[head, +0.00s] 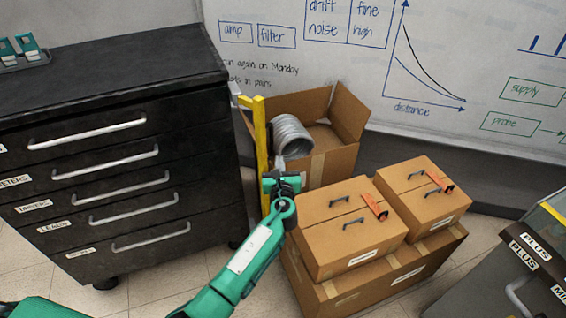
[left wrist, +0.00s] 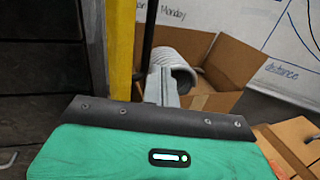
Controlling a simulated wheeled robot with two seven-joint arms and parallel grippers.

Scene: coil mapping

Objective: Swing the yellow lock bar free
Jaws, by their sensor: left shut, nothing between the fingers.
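The yellow lock bar (head: 261,140) stands upright along the right side of the black drawer cabinet, with a short yellow tab near its top. It also shows in the left wrist view (left wrist: 120,50), left of my fingers. My left gripper (head: 282,178) is shut and empty, just right of the bar's lower part. In the left wrist view its closed fingers (left wrist: 160,84) point away, with a gap between them and the bar. My right gripper is not in view.
The black drawer cabinet (head: 110,90) fills the left. An open cardboard box (head: 330,155) with a grey coil (head: 292,136) stands behind the gripper. Closed boxes with handles (head: 345,235) are stacked to the right. A dark unit (head: 520,265) stands at far right.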

